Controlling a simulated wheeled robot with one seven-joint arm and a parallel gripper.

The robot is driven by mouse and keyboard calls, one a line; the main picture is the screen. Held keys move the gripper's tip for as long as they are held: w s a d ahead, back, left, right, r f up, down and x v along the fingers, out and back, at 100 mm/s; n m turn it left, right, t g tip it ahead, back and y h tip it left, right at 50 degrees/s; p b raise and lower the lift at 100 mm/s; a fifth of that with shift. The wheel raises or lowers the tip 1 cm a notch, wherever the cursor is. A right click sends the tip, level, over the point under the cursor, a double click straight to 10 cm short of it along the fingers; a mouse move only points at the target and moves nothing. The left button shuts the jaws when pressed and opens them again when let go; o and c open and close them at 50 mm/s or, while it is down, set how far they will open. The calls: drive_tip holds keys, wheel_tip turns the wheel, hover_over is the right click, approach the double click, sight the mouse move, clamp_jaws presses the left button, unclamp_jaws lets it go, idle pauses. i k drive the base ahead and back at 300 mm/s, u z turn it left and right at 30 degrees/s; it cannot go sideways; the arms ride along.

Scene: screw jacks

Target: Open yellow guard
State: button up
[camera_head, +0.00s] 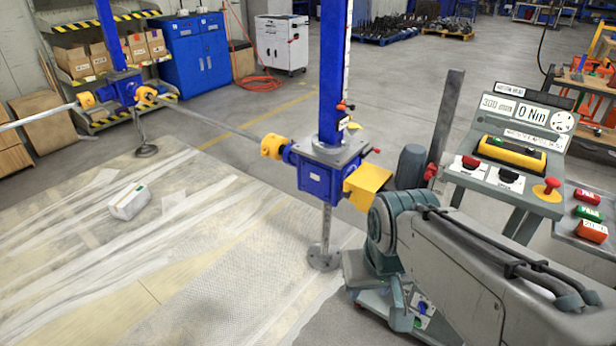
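A yellow box-shaped guard (366,184) sits at the right side of the nearer blue screw jack (320,172), level with its gear housing. It looks closed, and its inside is hidden. A second yellow cover (511,153) with dark parts lies across the sloping face of the grey control console (500,182); it appears to be down. I cannot tell from this view which of the two the task means. A grey-green arm, which looks like mine, reaches in from the lower right and ends just below and right of the box-shaped guard. My gripper's fingers do not show.
The console carries a red mushroom button (547,187) and several coloured buttons. A shaft (215,124) joins the nearer jack to a farther blue jack (122,90). A white box (129,201) lies on the sheeted floor. Floor left of the nearer jack is mostly free.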

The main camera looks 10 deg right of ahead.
sight(361, 187)
drive_tip(key=u, duration=0.1)
drive_tip(key=i, duration=0.7)
drive_tip(key=z, duration=0.75)
drive_tip(key=i, duration=0.6)
drive_tip(key=z, duration=0.65)
